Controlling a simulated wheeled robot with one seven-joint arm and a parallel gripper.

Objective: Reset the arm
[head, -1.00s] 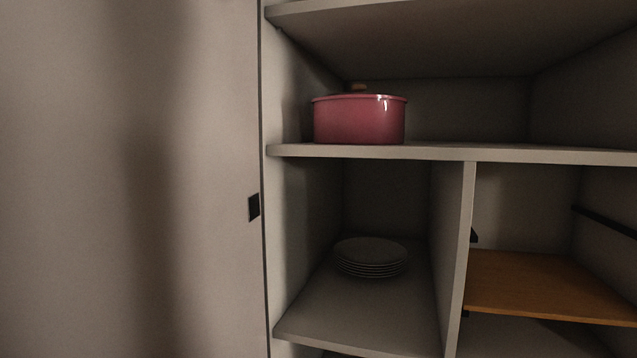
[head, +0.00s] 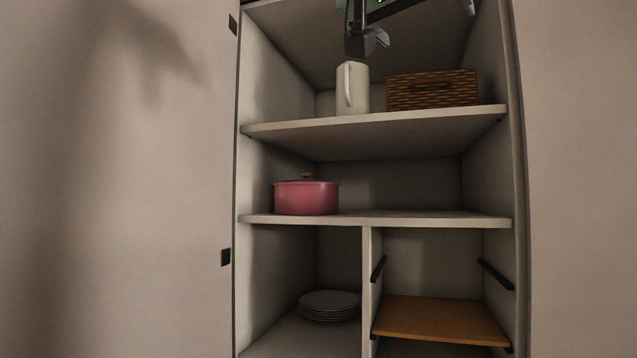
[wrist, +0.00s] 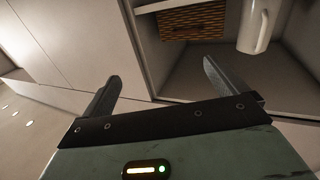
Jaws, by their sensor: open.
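My gripper (wrist: 161,73) is open and empty. In the wrist view its two dark fingers stand wide apart, with no object between them. In the head view my gripper (head: 417,26) is cut off by the top edge, in front of the cabinet's upper compartment. A white pitcher (head: 351,92) stands upright on the upper shelf, below and beyond the left finger. It also shows in the wrist view (wrist: 256,26), apart from the fingers. A brown woven basket (head: 432,90) stands right of the pitcher, and it shows in the wrist view too (wrist: 194,22).
The open cabinet holds a red lidded pot (head: 306,198) on its middle shelf (head: 420,219). Below are stacked plates (head: 330,305) at left and a wooden board (head: 440,318) at right. Pale door panels (head: 130,200) flank the opening. The middle shelf's right side is clear.

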